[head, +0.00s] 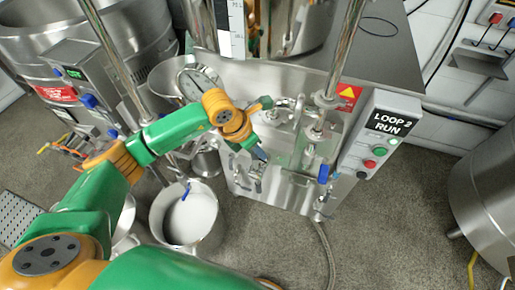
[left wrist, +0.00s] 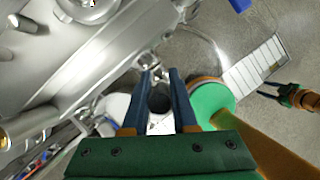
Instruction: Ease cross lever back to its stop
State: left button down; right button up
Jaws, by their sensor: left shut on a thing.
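My left gripper (head: 262,154) is at the front of the steel mill, low among its valves and fittings. In the left wrist view, its two blue fingers (left wrist: 161,78) are closed around a dark, rounded piece (left wrist: 158,101), with a small metal fitting (left wrist: 149,62) just beyond the tips. I take this piece for the cross lever, but the fingers and wrist hide most of it. The lever's angle and its distance from the stop cannot be told. A small orange, green and dark shape (left wrist: 300,97) at the right of the wrist view looks like my right gripper.
A steel pot (head: 190,222) with pale contents stands on the floor below my left arm. A LOOP 2 RUN control box (head: 384,135) and a blue-handled valve (head: 323,174) are right of the gripper.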

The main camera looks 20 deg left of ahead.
dwell(0.5)
pick_arm(q)
jog(key=a+f+n+h+b, duration=0.2)
jog(key=a+f+h+b, duration=0.3)
jog(key=b, duration=1.7)
jog(key=shift+a+h, duration=1.7)
jog(key=shift+h, duration=1.4)
jog(key=shift+w, duration=0.1)
jog(key=c, duration=0.7)
grip_release()
jog(key=b+v, duration=0.1)
jog(key=v, duration=0.6)
